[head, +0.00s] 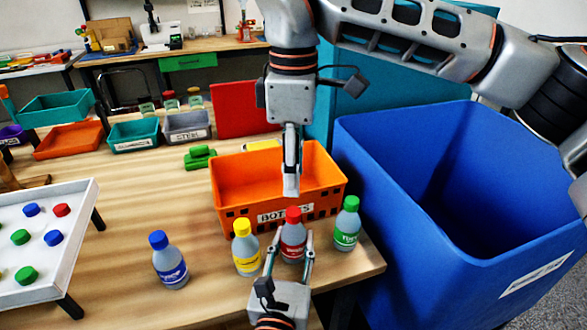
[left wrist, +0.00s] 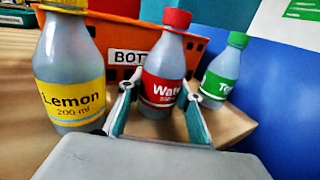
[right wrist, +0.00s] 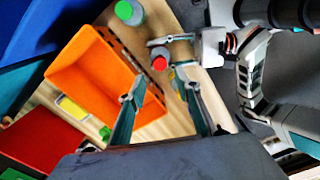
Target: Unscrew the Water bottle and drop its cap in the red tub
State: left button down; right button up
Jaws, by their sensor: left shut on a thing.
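The Water bottle (head: 292,246) stands upright on the table, with a red label and its red cap (head: 293,215) on. My left gripper (head: 290,243) is shut on the bottle's body from the front; the left wrist view shows the Water label (left wrist: 164,90) between the fingers. My right gripper (head: 291,188) hangs pointing down above the cap. In the right wrist view, its fingers (right wrist: 160,93) are apart and empty, with the cap (right wrist: 159,63) below, beyond the tips. A red container or panel (head: 238,105) stands behind the orange crate; I cannot tell its inside.
Yellow-capped Lemon (head: 246,250), green-capped (head: 347,225) and blue-capped (head: 169,262) bottles stand nearby. The orange crate (head: 330,185) is just behind. A large blue bin (head: 400,230) stands right. A white board (head: 60,275) with several caps is at left.

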aim_at(294, 211)
jog(key=m, duration=0.3)
jog(key=shift+f+m, duration=0.2)
jog(key=shift+m, duration=0.4)
jog(key=shift+f, duration=3.85)
grip_shut()
